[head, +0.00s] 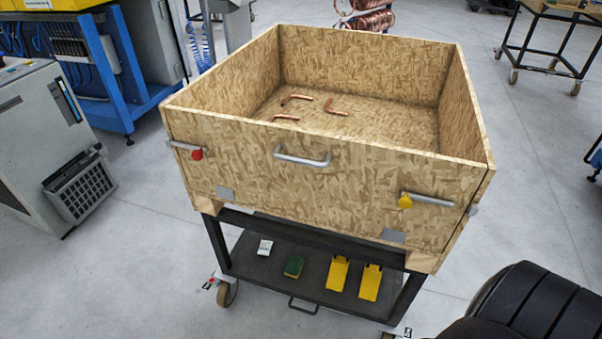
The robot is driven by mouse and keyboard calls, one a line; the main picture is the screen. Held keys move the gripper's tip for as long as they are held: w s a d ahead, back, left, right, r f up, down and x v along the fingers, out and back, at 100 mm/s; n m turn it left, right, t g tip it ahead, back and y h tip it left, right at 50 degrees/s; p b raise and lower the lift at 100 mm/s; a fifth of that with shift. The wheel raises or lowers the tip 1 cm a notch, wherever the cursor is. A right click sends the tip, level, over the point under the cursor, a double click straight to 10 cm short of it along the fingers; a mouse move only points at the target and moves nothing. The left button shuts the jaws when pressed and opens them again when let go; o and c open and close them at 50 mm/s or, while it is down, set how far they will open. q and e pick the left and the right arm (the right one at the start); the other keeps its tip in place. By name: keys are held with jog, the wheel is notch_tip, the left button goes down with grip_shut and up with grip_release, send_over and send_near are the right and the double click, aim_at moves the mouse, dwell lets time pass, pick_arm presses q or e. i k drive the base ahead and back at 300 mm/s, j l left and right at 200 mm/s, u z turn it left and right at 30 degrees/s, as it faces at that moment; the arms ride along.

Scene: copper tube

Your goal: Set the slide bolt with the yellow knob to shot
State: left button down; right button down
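The slide bolt with the yellow knob (405,202) is on the right part of the front panel of a wooden box. Its grey bar (432,200) lies nearly level, and the knob hangs at the bar's left end. The bar's right end appears to stop short of the panel's right edge. A small grey fitting (473,210) shows at that corner, seemingly apart from the bar. A second slide bolt with a red knob (197,155) is at the panel's left end, its bar reaching the left edge. Neither of my grippers is in view.
The open-topped box (225,143) has a grey handle (302,157) on its front and several copper tube pieces inside. It stands on a wheeled dark cart with a lower shelf (320,281).

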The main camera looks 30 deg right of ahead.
aim_at(405, 202)
jog(key=k+z, duration=0.1)
jog(key=z, duration=1.65)
jog(key=k+j, duration=0.05)
